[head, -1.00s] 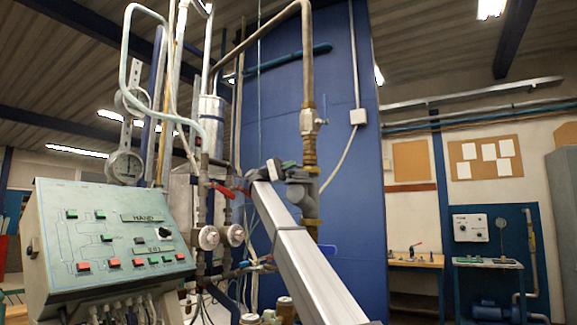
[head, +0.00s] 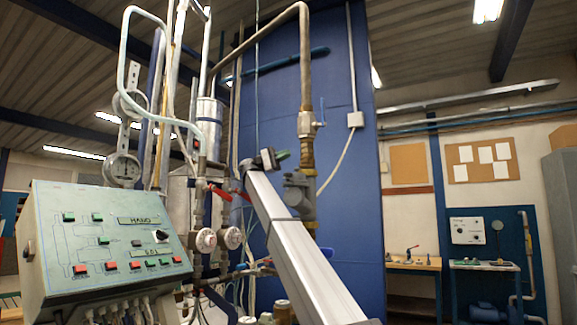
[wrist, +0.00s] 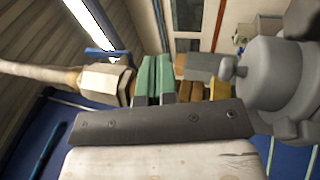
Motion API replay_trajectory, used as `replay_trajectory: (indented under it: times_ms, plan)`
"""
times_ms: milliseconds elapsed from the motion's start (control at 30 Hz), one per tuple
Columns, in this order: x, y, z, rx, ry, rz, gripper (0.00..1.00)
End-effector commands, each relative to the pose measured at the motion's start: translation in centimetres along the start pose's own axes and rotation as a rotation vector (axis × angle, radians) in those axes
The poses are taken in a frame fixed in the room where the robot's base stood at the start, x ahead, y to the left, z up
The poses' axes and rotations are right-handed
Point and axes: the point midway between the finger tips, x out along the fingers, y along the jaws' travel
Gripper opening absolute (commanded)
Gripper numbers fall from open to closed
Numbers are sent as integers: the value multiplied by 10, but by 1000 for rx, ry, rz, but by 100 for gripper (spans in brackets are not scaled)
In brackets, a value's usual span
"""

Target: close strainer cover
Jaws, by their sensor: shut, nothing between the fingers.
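The grey strainer body (head: 300,194) is on the vertical brass pipe in the head view, just right of my gripper. In the wrist view a large grey rounded housing with a small knob (wrist: 272,75) fills the right side; I take it for the strainer and its cover. I cannot tell how far the cover is open. My gripper (head: 279,156) is at the upper end of my arm, left of the pipe. In the wrist view its green-tipped fingers (wrist: 153,80) are together and empty, left of the housing and apart from it.
The brass pipe (head: 306,60) rises above the strainer, with a valve on it. A control panel (head: 105,240) stands at the left. Pipes and a red lever (head: 218,190) are left of my gripper. A blue wall panel (head: 350,200) is behind.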

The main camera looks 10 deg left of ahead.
Motion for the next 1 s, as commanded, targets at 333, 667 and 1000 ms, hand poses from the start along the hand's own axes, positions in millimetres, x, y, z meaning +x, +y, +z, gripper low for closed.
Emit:
replay_trajectory:
  times_ms: [333,667,1000]
  plan:
    - [-13,40,60,1,2,1,0]
    - [-18,61,90,1,2,2,0]
    - [-19,62,92,0,2,2,0]
